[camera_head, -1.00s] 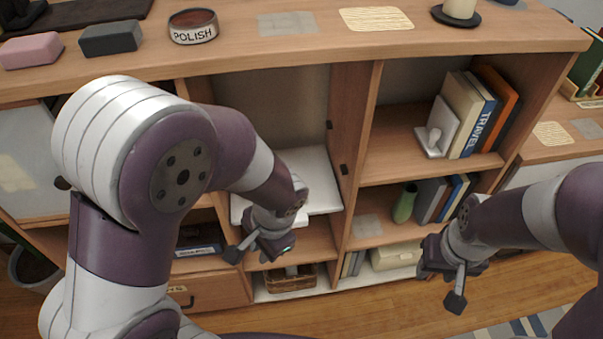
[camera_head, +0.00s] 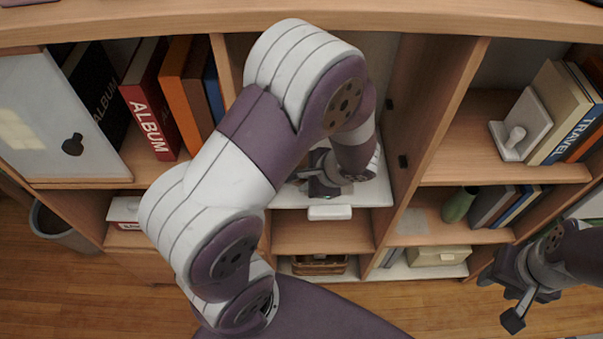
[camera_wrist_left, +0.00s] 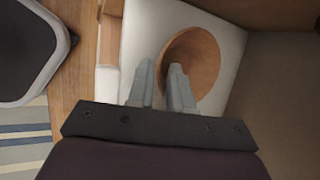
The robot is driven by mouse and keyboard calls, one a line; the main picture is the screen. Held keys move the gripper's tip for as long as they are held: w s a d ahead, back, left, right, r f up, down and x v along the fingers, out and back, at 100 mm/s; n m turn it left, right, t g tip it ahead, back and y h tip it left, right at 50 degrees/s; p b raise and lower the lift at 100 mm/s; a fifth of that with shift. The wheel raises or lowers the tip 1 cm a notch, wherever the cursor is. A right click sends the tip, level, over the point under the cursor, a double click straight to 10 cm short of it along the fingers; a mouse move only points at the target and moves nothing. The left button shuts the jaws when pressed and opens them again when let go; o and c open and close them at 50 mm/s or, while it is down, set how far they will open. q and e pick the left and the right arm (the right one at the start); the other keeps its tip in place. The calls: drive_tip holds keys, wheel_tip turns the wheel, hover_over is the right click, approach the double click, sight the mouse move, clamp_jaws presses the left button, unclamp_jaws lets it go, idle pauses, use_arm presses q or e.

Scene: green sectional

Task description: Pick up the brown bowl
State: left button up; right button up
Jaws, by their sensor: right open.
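The brown bowl (camera_wrist_left: 203,62) rests on a white surface (camera_wrist_left: 140,35) in the left wrist view. It looks round and wooden. My left gripper (camera_wrist_left: 163,80) is open at the bowl's left edge, with its right finger overlapping the rim and its left finger outside it. I cannot tell whether the fingers touch the bowl. In the head view my left gripper (camera_head: 322,183) is inside a cabinet compartment over the white pull-out shelf (camera_head: 377,192), and the bowl is hidden behind my arm. My right gripper (camera_head: 508,298) is open and empty in front of the cabinet's lower right.
Wooden dividers (camera_head: 437,130) flank the compartment closely. A white door panel (camera_head: 60,115) and albums (camera_head: 155,105) are at left. A green vase (camera_head: 459,204) and books (camera_head: 500,208) stand at right. A wicker basket (camera_head: 318,265) sits below. Floor in front is clear.

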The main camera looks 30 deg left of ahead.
use_arm(q)
drive_tip(key=shift+x, duration=1.2)
drive_tip(key=shift+r, duration=0.1)
clamp_jaws()
